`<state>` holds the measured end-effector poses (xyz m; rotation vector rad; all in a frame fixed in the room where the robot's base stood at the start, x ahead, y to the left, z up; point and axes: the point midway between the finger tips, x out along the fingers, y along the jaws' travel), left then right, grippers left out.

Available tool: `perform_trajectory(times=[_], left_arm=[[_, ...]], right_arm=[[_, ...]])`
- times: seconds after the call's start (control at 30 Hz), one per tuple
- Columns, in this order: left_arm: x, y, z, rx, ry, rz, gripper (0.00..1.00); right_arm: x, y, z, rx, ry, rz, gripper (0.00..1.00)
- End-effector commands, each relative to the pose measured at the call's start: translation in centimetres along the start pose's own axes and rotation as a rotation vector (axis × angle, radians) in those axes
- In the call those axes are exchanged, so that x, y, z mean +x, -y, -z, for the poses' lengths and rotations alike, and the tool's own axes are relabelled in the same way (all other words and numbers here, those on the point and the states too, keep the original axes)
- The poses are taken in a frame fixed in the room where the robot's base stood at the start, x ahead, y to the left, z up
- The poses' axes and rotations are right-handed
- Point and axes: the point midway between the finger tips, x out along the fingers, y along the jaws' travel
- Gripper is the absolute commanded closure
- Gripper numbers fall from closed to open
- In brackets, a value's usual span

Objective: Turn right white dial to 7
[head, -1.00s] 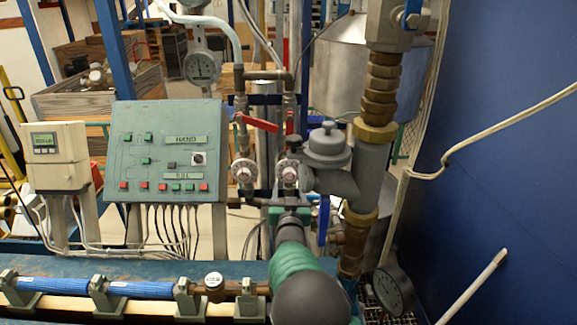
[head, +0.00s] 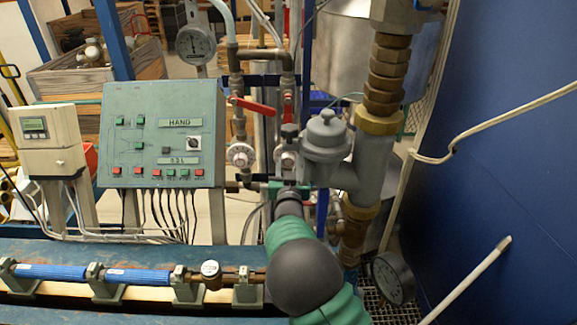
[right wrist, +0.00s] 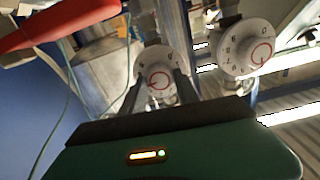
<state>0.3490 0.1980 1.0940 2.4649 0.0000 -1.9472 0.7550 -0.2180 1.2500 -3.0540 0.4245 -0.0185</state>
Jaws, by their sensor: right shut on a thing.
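The right white dial (head: 285,158) sits on the pipework in the middle of the head view, partly hidden. In the right wrist view, the two dark fingers of this gripper (right wrist: 159,84) are shut on the dial, one on each side. The dial's numbers are too small to read there. My left gripper is not in view.
A second white dial (head: 239,155) stands close to the left, and shows beside the held one in the right wrist view (right wrist: 247,48). A red lever (head: 253,105) is above. A grey valve body (head: 326,140) crowds the right side. A control panel (head: 163,135) stands left.

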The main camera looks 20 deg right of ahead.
Motion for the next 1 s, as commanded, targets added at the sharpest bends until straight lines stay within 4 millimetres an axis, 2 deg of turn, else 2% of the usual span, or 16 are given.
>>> perform_trajectory(times=[0.17, 0.37, 0.57, 0.6, 0.77, 1.0], left_arm=[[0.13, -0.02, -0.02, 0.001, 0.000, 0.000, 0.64], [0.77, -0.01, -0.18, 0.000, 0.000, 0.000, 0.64], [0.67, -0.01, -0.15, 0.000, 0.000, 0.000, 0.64], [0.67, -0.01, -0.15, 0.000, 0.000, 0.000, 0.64], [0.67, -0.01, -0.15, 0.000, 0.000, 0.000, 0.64], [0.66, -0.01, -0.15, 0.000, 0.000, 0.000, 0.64]], right_arm=[[-0.03, 0.01, -0.22, -0.010, 0.004, -0.002, 1.00], [-0.04, -0.09, -0.35, -0.124, 0.006, -0.003, 1.00], [-0.07, 0.05, -0.32, -0.127, 0.007, -0.001, 1.00], [-0.07, 0.05, -0.33, -0.127, 0.007, -0.001, 0.60], [-0.05, -0.01, -0.24, -0.126, 0.005, -0.002, 0.41], [-0.19, -0.09, 0.00, -0.124, 0.002, -0.003, 0.41]])
